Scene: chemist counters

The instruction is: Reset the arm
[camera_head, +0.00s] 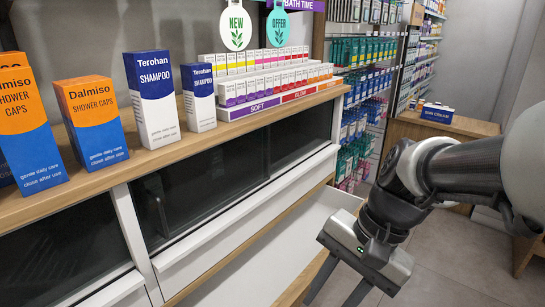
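My gripper (332,293) is at the lower middle right of the head view, pointing down. Its two dark fingers are spread apart with nothing visible between them; the tips run close to the bottom edge of the picture. My arm comes in from the right edge and bends down to the grey gripper body. The gripper is in front of the counter, beside a white surface with a wooden edge (308,281) that looks like a pulled-out drawer. No contact between them can be made out.
A wooden counter (200,148) carries orange-blue Dalmiso boxes (92,122), Terohan shampoo boxes (152,98) and a tiered rack of small boxes (268,82). Stocked shelves (362,100) stand behind. A wooden stand (445,127) holds sun cream boxes (437,112). Grey floor (450,255) lies clear below my arm.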

